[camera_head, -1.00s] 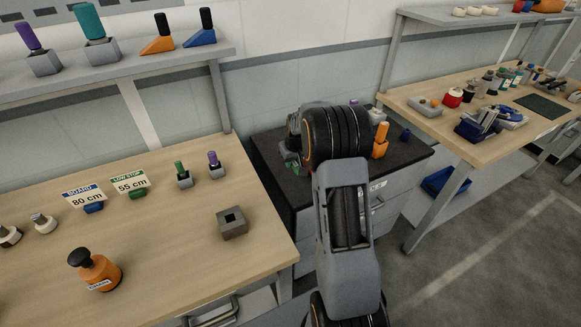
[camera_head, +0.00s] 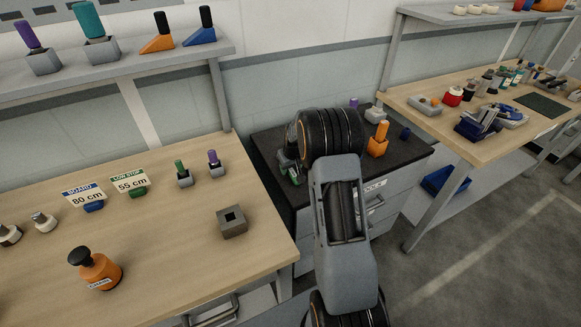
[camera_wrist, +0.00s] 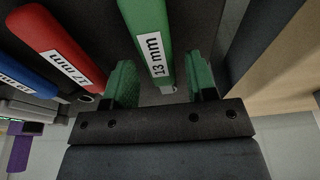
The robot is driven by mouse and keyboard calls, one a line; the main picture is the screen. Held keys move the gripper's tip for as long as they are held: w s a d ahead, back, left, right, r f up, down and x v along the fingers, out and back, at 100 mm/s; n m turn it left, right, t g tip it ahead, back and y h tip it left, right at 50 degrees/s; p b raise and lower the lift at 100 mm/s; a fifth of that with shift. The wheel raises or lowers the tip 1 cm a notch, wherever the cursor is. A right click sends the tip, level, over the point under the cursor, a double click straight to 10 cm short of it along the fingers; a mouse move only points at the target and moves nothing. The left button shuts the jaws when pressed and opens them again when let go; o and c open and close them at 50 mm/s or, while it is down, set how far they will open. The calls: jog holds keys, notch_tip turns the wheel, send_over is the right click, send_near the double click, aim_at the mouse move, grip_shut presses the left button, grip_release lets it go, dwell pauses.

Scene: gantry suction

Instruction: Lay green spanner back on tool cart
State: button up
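The green spanner (camera_wrist: 150,35), with a white "13 mm" label, shows at the top middle of the wrist view. Its narrow end reaches down between the two green-padded fingers of my gripper (camera_wrist: 163,82). Gaps show between the spanner and both pads, so the gripper looks open around it. In the head view my gripper (camera_head: 289,165) is low over the left side of the dark-topped tool cart (camera_head: 265,143), and my wrist hides much of that top. I cannot clearly make out the spanner there.
A red spanner (camera_wrist: 55,42) and a blue one (camera_wrist: 28,78) lie left of the green one. An orange block with a peg (camera_head: 378,141) stands on the cart's right part. Wooden benches stand left (camera_head: 170,240) and right (camera_head: 430,125) of the cart.

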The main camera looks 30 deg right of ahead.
jog(key=shift+o, duration=0.2)
jog(key=shift+r, duration=0.55)
jog(key=v, duration=1.1)
jog(key=s+a+r, duration=0.7)
jog(key=s+a, duration=0.3)
jog(key=s, duration=0.2)
jog(key=s+a, duration=0.2)
jog(key=s, duration=0.4)
jog(key=s+a+f, duration=0.1)
jog(key=s+a, duration=0.1)
jog(key=s, duration=0.4)
jog(key=shift+s+a+t, duration=0.3)
jog(key=shift+s+t, duration=0.05)
jog(key=shift+t, duration=0.05)
jog(key=shift+f, duration=0.1)
